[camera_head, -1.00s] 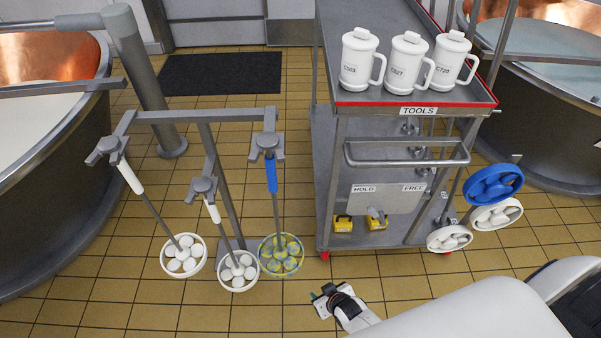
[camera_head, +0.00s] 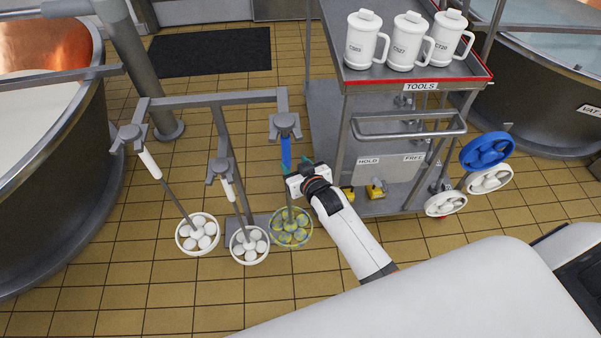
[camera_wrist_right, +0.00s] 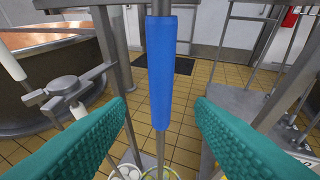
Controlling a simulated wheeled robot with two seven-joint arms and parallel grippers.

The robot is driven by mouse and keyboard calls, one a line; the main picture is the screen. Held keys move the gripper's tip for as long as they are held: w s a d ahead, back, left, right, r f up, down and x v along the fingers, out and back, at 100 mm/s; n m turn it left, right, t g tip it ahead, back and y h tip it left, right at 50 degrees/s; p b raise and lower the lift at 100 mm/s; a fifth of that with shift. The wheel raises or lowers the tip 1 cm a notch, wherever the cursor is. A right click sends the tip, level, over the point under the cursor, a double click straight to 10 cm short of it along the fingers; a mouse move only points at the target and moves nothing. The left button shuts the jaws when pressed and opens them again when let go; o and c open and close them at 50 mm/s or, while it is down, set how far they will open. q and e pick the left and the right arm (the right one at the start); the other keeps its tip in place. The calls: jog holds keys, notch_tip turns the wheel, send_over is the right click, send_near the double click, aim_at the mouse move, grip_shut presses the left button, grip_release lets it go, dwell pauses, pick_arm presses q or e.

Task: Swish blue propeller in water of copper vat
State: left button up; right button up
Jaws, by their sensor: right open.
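The blue-handled propeller (camera_head: 286,152) hangs upright from the right hook of a grey rack; its round head (camera_head: 291,240), yellowish with bluish-grey discs, is near the floor. My right gripper (camera_head: 298,168) is open at its handle. In the right wrist view the blue handle (camera_wrist_right: 160,70) stands between the teal fingers (camera_wrist_right: 160,115), with gaps on both sides. One copper vat (camera_head: 70,190) at the left holds whitish liquid. Another copper vat (camera_head: 545,110) at the right holds pale bluish liquid (camera_head: 555,42). My left gripper is out of view.
Two white-handled propellers (camera_head: 198,233) (camera_head: 249,245) hang left on the rack (camera_head: 205,100). The tool cart (camera_head: 420,85), right of my gripper, carries three white mugs (camera_head: 407,42). Blue (camera_head: 487,151) and white wheels hang at its side. A dark mat (camera_head: 210,52) lies behind.

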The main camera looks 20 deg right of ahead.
aim_at(288, 157)
jog(key=b+x, duration=0.4)
jog(key=x, duration=0.2)
jog(key=shift+f, duration=0.25)
jog(key=shift+b+x, duration=0.65)
jog(key=shift+x, duration=0.2)
jog(key=shift+r, duration=0.2)
grip_shut()
jog(key=shift+w+r, duration=0.1)
jog(key=shift+r, duration=0.15)
jog(key=shift+r, duration=0.1)
